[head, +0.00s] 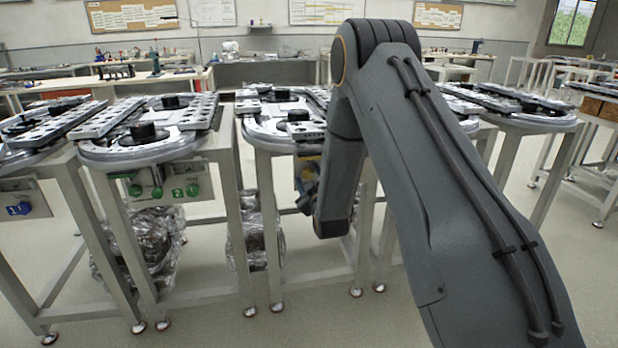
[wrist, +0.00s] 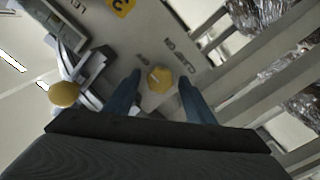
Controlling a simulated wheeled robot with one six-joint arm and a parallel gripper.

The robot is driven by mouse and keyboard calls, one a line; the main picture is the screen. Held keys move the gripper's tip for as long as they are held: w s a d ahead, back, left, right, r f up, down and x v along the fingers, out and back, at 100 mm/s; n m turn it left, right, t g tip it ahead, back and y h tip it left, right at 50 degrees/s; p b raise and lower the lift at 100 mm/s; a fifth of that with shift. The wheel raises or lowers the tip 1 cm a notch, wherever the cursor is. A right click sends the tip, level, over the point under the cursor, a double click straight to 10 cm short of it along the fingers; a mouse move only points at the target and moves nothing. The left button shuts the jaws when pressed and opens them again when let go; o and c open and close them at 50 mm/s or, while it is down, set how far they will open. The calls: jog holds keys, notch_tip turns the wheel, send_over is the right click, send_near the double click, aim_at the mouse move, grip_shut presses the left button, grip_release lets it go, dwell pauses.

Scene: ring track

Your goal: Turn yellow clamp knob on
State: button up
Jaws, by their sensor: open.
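The yellow clamp knob (wrist: 158,80) shows in the wrist view on a grey panel (wrist: 165,32), with a pale mark on its face. Small print reading roughly "clamp on" stands beside it on one side and a shorter label on the other. My gripper (wrist: 159,76) is open, its two blue-grey fingers on either side of the knob with gaps between; I cannot tell whether the tips reach its depth. In the head view my arm hides the knob and most of the panel, and my gripper (head: 306,198) is a small dark shape there.
In the head view, track tables (head: 140,148) stand left and right; a panel with green knobs (head: 157,190) hangs left. Floor in front is clear.

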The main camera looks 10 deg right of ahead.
jog(key=c, duration=1.1)
jog(key=shift+o, duration=0.2)
jog(key=shift+m, duration=0.3)
jog(key=m, duration=1.3)
jog(key=shift+b, duration=0.3)
jog(key=shift+d+m, duration=0.1)
jog(key=shift+m, duration=2.1)
